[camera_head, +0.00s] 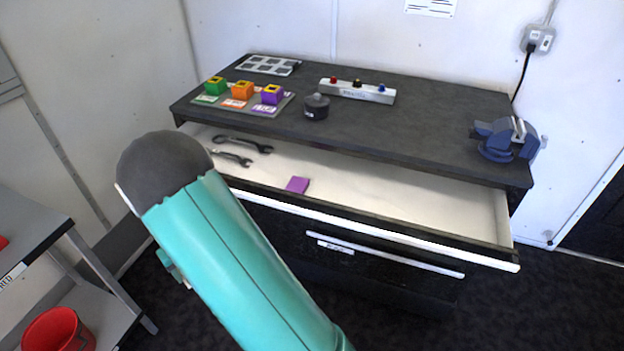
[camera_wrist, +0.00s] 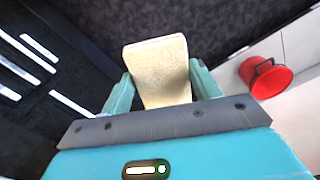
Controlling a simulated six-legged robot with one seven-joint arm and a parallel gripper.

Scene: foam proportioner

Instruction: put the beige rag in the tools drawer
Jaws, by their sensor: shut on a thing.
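The beige rag (camera_wrist: 160,72) shows in the wrist view as a pale slab between the two teal fingers. My gripper (camera_wrist: 160,88) is shut on it. In the head view my arm's teal link and dark joint fill the lower left, and neither the gripper nor the rag shows there. The open top drawer (camera_head: 430,208) of the dark cabinet has a white inside. It holds two dark wrenches (camera_head: 240,150) at its left and a purple piece (camera_head: 297,185) near its front edge. The right half of the drawer is bare.
The cabinet top (camera_head: 420,115) carries coloured blocks on a plate (camera_head: 240,98), a dark round weight (camera_head: 316,106), a bar with knobs (camera_head: 357,91) and a blue vise (camera_head: 505,138). A lower drawer (camera_head: 385,255) is shut. A red bucket (camera_head: 58,330) stands on the grey shelf at left.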

